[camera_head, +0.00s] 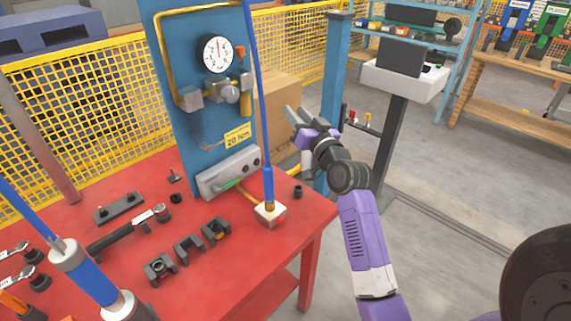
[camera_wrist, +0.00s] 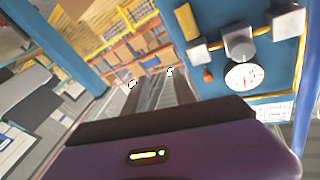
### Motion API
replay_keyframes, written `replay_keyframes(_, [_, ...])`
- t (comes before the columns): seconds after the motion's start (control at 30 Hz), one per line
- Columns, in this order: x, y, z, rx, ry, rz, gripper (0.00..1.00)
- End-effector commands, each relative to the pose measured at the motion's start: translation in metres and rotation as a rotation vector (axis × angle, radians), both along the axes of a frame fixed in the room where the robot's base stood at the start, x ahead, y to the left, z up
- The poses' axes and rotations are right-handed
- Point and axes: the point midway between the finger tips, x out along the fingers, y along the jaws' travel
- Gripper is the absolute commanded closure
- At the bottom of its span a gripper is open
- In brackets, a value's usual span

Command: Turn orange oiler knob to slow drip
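The small orange knob (camera_head: 240,51) sits on the blue panel (camera_head: 180,70), just right of the round white gauge (camera_head: 217,54). It also shows in the wrist view (camera_wrist: 207,74), beside the gauge (camera_wrist: 244,76), which appears upside down there. My gripper (camera_head: 291,112) is in the air to the right of the panel, lower than the knob and apart from it. In the wrist view its two fingertips (camera_wrist: 151,79) stand apart with nothing between them. The knob's setting is too small to read.
Metal fittings and a yellow bowl (camera_head: 246,104) are below the gauge. A blue hose (camera_head: 258,90) hangs in front of the panel's right edge. A cardboard box (camera_head: 278,105) and blue post (camera_head: 338,90) stand behind my gripper. The red table (camera_head: 250,270) holds tools and blocks.

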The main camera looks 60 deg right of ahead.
Motion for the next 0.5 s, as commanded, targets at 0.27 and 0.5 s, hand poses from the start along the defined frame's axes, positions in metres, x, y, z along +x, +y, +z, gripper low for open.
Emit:
replay_keyframes(0.27, [-0.009,0.044,-0.028,-0.003,-0.004,-0.009,0.68])
replay_keyframes(0.5, [-0.021,0.081,-0.048,-0.011,-0.001,-0.009,0.68])
